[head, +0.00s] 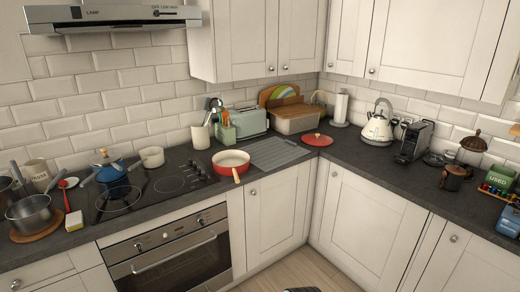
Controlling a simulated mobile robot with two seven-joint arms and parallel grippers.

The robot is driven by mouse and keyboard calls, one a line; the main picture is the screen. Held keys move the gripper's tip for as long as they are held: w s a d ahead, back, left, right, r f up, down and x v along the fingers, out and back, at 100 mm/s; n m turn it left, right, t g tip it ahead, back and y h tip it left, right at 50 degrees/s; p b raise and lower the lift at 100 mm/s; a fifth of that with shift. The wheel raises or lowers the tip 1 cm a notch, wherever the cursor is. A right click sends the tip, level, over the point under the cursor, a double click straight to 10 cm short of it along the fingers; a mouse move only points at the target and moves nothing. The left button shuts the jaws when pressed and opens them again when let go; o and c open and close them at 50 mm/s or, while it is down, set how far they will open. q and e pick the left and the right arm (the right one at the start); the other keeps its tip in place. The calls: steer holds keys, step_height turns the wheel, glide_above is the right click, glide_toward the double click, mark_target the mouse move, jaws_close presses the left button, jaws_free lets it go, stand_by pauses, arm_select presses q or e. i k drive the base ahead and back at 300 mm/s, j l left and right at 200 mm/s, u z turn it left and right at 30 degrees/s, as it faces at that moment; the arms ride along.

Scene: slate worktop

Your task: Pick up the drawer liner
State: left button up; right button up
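A flat grey ribbed mat (273,153), which looks like the drawer liner, lies on the dark worktop (335,150) near the corner. It is right of the red pan (231,162) and in front of the green toaster (248,121). The pan's orange handle points toward the front edge. Neither of my grippers is in view, and nothing is touching the mat.
A red round trivet (317,140) lies right of the mat. A bread bin (295,119) stands behind it. A hob (150,185) with pots is on the left. A kettle (378,127) and coffee machine (413,142) stand right. The right worktop's front strip is clear.

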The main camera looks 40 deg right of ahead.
mark_target(268, 155)
steer(key=i+l+u, duration=0.15)
steer(key=l, duration=0.35)
steer(key=l+u, duration=0.15)
steer(key=l, duration=0.4)
steer(key=i+l, duration=0.1)
steer(key=l, duration=0.6)
steer(key=i+l+u, duration=0.1)
steer(key=l, duration=1.35)
steer(key=i+u, duration=0.05)
